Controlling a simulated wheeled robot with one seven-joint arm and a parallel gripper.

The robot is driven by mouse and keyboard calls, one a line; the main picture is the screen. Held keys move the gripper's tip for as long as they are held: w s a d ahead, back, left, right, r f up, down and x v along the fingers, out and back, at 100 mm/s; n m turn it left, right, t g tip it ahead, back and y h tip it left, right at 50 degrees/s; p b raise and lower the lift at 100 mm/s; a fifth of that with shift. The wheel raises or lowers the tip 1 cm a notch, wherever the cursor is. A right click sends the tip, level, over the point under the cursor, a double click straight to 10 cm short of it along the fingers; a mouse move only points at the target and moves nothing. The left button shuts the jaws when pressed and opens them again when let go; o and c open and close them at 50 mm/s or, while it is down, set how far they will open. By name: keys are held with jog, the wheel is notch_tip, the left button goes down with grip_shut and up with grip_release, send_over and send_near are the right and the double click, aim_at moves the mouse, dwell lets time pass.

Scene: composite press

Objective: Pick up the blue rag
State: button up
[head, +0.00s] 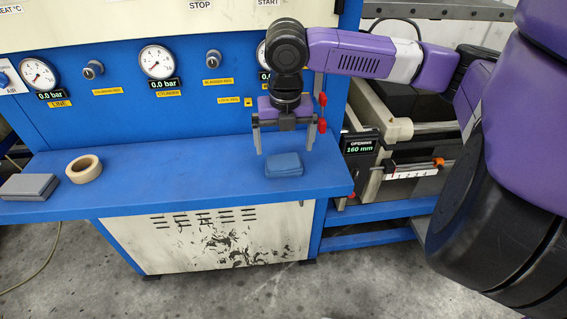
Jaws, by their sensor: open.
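The blue rag (284,165) is a small folded pad lying on the blue shelf (200,180), toward its right end. My gripper (284,148) points down just above and slightly behind the rag. Its two grey fingers are spread wide with nothing between them. The fingertips look apart from the rag, though the exact height gap is hard to tell from this view.
A roll of tape (84,168) and a stacked grey block (29,187) lie on the shelf's left part. The blue gauge panel (120,115) stands behind. A readout box (359,150) and press rails (420,128) are at the right. The shelf's middle is clear.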

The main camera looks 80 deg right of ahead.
aim_at(283, 161)
jog(key=f, duration=0.2)
jog(key=f+p, duration=0.1)
jog(key=f, duration=0.1)
jog(key=d+f, duration=0.1)
jog(key=f, duration=0.1)
jog(key=shift+w+f, duration=0.2)
jog(key=shift+w, duration=0.05)
jog(key=c, duration=1.3)
jog(key=shift+r, duration=0.15)
notch_tip(283, 161, up, 20)
jog(key=b, duration=0.1)
jog(key=o, duration=0.6)
jog(key=c, duration=0.7)
jog(key=shift+s, duration=0.1)
